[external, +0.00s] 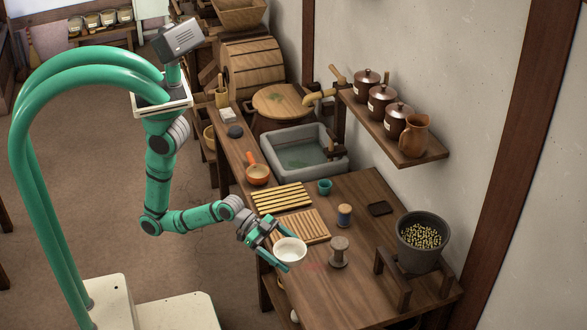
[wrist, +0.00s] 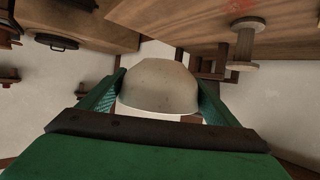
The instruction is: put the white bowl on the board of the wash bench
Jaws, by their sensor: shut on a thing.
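The white bowl (external: 290,249) is upright between the fingers of my gripper (external: 277,250) in the external view, at the near left edge of the wash bench (external: 360,290). My gripper is shut on it. In the wrist view the bowl (wrist: 158,86) sits between the two green fingers (wrist: 160,98). A ribbed wooden board (external: 302,228) lies on the bench just behind the bowl. A second slatted board (external: 282,197) lies beyond it, towards the sink. I cannot tell how high the bowl is above the bench.
A teal cup (external: 324,187), an orange pan (external: 257,173) and a stone sink (external: 303,152) are farther back. A dark pot (external: 422,240) stands at right.

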